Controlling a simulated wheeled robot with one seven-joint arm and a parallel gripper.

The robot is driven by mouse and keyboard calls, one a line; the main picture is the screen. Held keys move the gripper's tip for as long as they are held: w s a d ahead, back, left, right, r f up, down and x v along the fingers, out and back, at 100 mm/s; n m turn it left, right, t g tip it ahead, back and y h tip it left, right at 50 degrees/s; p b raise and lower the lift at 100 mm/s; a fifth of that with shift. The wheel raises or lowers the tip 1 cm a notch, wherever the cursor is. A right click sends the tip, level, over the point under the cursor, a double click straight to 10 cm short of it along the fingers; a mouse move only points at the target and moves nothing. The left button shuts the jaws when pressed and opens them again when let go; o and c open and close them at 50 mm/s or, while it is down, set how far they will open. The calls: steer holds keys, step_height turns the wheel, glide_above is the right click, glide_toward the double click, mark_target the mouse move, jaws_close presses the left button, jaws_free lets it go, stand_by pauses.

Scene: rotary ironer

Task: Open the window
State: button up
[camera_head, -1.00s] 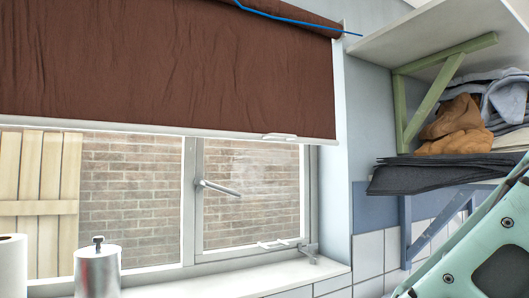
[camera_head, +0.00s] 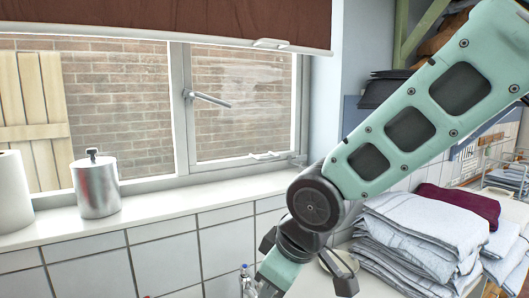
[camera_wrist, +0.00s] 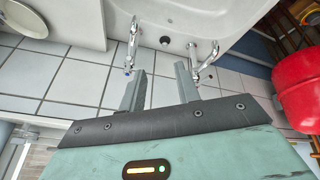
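The window (camera_head: 245,100) is in the upper part of the head view, behind a white sill. Its right pane has a grey lever handle (camera_head: 207,98) on the left side of its frame, pointing right and slightly down. A stay bar (camera_head: 262,156) lies along the bottom of that pane. The right pane looks shut in its frame. My gripper (camera_wrist: 160,80) is open and empty in the wrist view, its two fingers apart above tiles and a sink edge. In the head view my arm crosses the right side, below and right of the window handle; the fingertips cannot be clearly made out there.
A metal canister (camera_head: 96,187) and a white paper roll (camera_head: 13,190) stand on the sill (camera_head: 170,205). A brown blind (camera_head: 160,18) hangs above. Folded linens (camera_head: 425,225) lie at right. The wrist view shows a sink (camera_wrist: 235,20), taps (camera_wrist: 207,60) and a red container (camera_wrist: 297,90).

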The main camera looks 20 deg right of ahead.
steer(key=w+d+r+n+t, duration=0.1)
steer(key=w+d+r+t, duration=0.15)
steer(key=w, duration=0.85)
steer(key=n+t+y+b, duration=0.5)
steer(key=n+t+y, duration=0.15)
steer(key=n, duration=0.85)
glide_toward(272, 158)
steer(key=shift+g+y, duration=0.4)
steer(key=shift+y, duration=0.05)
steer(key=p+x, duration=0.2)
steer(key=x, duration=0.4)
steer(key=p+x, duration=0.3)
steer(key=x, duration=0.3)
steer(key=shift+w+d+p, duration=0.15)
steer(key=shift+w+p, duration=0.2)
steer(key=shift+w, duration=0.05)
jaws_close()
